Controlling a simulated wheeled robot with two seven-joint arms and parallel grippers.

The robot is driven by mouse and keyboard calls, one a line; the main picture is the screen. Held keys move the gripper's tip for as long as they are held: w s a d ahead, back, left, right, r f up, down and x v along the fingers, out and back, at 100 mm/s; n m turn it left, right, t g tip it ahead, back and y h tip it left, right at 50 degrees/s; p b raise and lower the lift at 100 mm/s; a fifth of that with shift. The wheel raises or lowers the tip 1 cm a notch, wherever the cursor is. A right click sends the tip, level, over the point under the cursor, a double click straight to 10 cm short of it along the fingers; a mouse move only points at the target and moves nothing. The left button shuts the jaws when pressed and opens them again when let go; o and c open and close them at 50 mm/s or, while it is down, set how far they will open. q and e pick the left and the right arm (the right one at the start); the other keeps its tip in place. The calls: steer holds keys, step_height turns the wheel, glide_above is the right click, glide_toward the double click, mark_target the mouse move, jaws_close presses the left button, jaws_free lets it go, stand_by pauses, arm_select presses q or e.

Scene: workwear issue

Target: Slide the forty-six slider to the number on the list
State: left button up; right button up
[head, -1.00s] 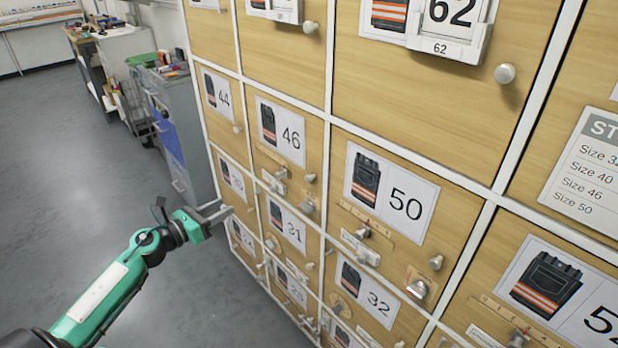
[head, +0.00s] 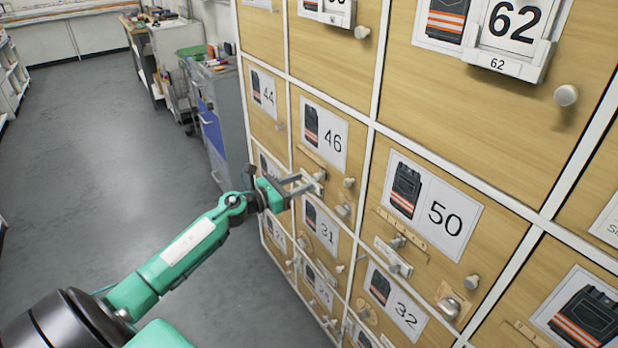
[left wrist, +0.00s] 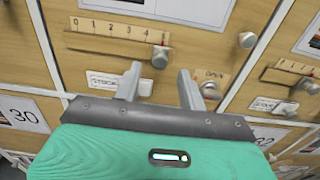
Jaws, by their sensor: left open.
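The forty-six door (head: 320,145) is wooden, with a card of dark trousers and "46". Its slider scale (left wrist: 108,30) is a wooden strip whose digits from 0 to 4 are legible in the left wrist view. The slider knob (left wrist: 160,57) is grey and sits at the strip's right end, past the 4. My left gripper (head: 312,184) is at this door's lower part and hides some fittings. In the left wrist view its open, empty fingers (left wrist: 160,76) point at the door, one on each side below the knob; contact cannot be told.
A round door knob (left wrist: 247,40) and an "OPEN" plate (left wrist: 210,76) lie to the right of the fingers. A "STOCK" label (left wrist: 104,81) is at the left finger. The fifty door (head: 430,210) has similar fittings. Free floor (head: 100,150) lies left.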

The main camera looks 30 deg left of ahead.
mark_target(314, 177)
arm_select(q)
steer(key=shift+x, duration=1.8)
arm_select(e)
steer(key=shift+s+d+f, duration=0.1)
steer(key=shift+s+f, duration=0.05)
steer(key=shift+f, duration=0.7)
arm_select(q)
jaws_close()
